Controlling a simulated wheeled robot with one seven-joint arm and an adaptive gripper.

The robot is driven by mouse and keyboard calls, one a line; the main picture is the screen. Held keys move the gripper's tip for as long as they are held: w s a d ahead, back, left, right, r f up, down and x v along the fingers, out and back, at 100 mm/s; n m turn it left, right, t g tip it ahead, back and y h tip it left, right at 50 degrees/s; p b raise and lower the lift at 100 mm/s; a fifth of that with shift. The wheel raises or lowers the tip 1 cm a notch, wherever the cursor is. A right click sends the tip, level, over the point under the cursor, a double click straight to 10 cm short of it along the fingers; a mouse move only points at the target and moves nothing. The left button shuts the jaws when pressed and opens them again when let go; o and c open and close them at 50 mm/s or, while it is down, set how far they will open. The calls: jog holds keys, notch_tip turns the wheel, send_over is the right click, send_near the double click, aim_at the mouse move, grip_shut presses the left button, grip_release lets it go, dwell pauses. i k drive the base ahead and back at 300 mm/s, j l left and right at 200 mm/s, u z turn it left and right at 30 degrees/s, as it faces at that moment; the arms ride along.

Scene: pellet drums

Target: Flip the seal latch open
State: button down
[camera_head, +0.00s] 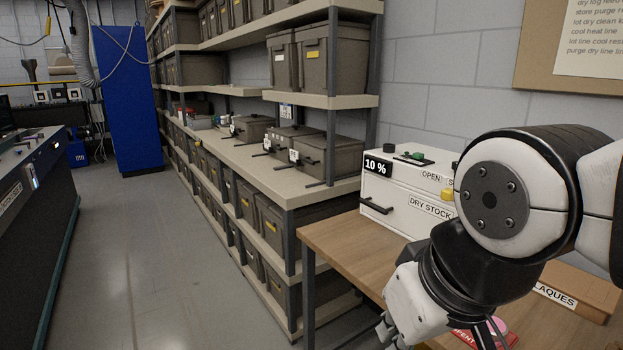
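A white cabinet (385,190) labelled "DRY STOCK" stands on the wooden table at the right, with a "10 %" sign and a black handle (375,206) on its front. A yellow part (447,195) shows beside the "OPEN" label, just left of my arm; it may be the seal latch, but I cannot be sure. A second label, starting with "S", is cut off by my arm, which hides the cabinet's right side. My gripper (490,337) points down at the bottom edge, below and in front of the cabinet, mostly cut off. Its opening cannot be made out.
The wooden table (345,240) is bare to the left of the cabinet. A "PLAQUES" box (580,285) and a red-labelled item (465,338) lie near my gripper.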

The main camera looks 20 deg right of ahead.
aim_at(446, 195)
jog(key=i+j+z, duration=0.15)
jog(key=i+z, duration=0.35)
jog(key=i+j+z, duration=0.25)
jog(key=z, duration=0.2)
jog(key=i+j, duration=0.05)
